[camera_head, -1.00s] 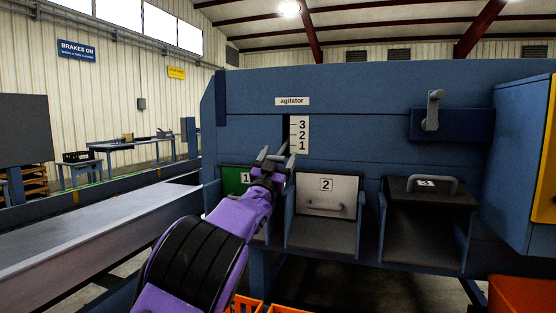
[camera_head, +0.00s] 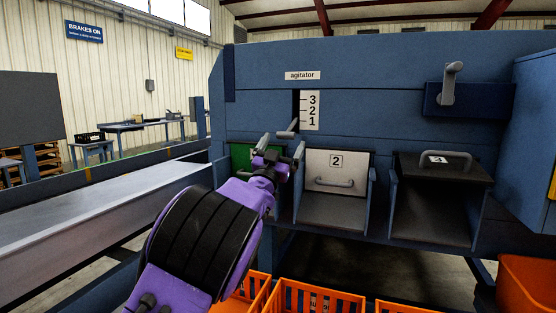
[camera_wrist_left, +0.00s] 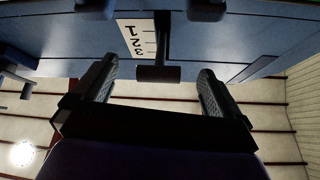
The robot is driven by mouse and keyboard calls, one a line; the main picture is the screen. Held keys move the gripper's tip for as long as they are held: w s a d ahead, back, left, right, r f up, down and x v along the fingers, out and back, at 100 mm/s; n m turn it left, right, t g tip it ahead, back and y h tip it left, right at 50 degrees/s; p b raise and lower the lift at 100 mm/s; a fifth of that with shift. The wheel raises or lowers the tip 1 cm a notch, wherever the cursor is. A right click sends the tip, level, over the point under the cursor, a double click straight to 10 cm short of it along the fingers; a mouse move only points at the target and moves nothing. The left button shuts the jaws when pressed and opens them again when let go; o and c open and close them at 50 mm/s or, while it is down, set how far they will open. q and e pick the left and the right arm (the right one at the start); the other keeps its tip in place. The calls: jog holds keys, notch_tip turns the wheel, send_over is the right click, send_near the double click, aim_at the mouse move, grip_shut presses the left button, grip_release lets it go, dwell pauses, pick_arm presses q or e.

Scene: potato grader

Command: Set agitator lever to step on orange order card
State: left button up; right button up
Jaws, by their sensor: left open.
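The agitator scale (camera_head: 310,110) is a white plate marked 1 to 3 on the blue panel, with 3 at the top. A dark slot runs along its left side. The grey agitator lever (camera_head: 287,132) sticks out of the slot near or slightly below the 1 mark. My left gripper (camera_head: 278,152) is just below the lever in the head view. In the left wrist view the scale (camera_wrist_left: 136,42) appears upside down, and the lever's handle (camera_wrist_left: 158,74) lies between the open fingers (camera_wrist_left: 155,90), apart from both. No orange order card is visible. My right gripper is out of view.
A green door (camera_head: 242,156), a white door (camera_head: 335,170) marked 2 and a dark hatch (camera_head: 440,166) sit below the panel. Another grey handle (camera_head: 449,84) is at upper right. Orange crates (camera_head: 312,298) stand underneath. A conveyor (camera_head: 90,215) runs at left.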

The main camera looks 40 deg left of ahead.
pick_arm(q)
jog(key=b+v, duration=0.1)
jog(key=v, duration=0.4)
jog(key=shift+s+f, duration=0.25)
jog(key=shift+s, duration=0.05)
